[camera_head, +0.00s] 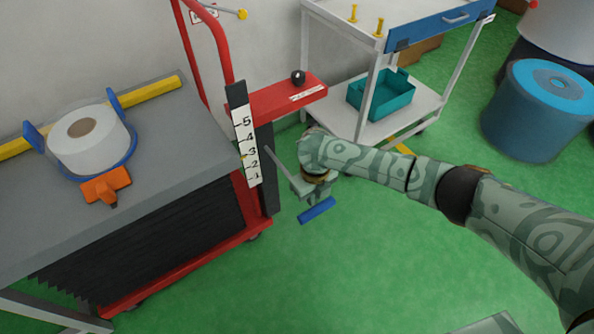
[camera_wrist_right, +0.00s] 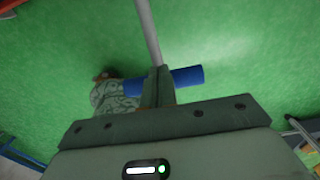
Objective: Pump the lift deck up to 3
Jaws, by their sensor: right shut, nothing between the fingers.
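The lift deck (camera_head: 165,135) is a grey platform over black bellows and a red wheeled base at the left in the head view. A white scale (camera_head: 245,145) numbered 1 to 5 stands at its right corner. The deck's corner sits near marks 2 and 3; the exact reading is too small to tell. The pump lever is a thin grey rod with a blue grip (camera_head: 317,210), also in the right wrist view (camera_wrist_right: 187,79). My right gripper (camera_head: 310,193) is shut and empty, its fingers (camera_wrist_right: 157,88) directly over the grip; contact cannot be told. My left gripper is not in view.
A white roll (camera_head: 88,135) with an orange clamp (camera_head: 105,187) rests on the deck. A red shelf with a black knob (camera_head: 298,77) is behind the scale. A white cart with a teal bin (camera_head: 381,94) and a blue drum (camera_head: 537,110) stand behind. Green floor in front is clear.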

